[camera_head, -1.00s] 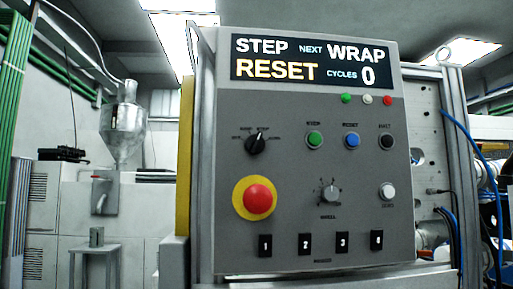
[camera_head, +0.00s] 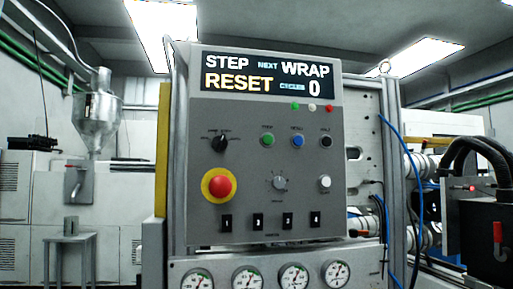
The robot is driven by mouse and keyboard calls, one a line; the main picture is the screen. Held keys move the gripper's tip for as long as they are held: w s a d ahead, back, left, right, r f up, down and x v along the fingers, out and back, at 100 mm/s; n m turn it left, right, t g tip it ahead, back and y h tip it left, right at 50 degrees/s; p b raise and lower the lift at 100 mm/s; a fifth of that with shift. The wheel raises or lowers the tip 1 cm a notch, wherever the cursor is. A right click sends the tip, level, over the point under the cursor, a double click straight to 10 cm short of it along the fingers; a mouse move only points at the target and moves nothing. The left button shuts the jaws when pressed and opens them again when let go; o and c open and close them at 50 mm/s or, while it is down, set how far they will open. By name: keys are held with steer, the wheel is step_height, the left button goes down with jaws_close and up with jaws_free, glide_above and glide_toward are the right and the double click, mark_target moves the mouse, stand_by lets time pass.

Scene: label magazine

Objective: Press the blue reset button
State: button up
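The grey control panel (camera_head: 246,105) stands upright in the middle of the head view. The blue reset button (camera_head: 298,141) is in its upper button row, between a green button (camera_head: 267,140) and a black button (camera_head: 326,141). The display (camera_head: 267,75) reads STEP RESET, NEXT WRAP, CYCLES 0. My gripper is not in view, and nothing covers the blue button.
A red emergency stop (camera_head: 220,186) on a yellow ring, a selector knob (camera_head: 220,144), a dial (camera_head: 279,184) and a white button (camera_head: 324,182) share the panel. Several gauges (camera_head: 246,277) sit below it. A small grey table (camera_head: 70,239) stands at left. Blue hoses (camera_head: 391,150) hang at right.

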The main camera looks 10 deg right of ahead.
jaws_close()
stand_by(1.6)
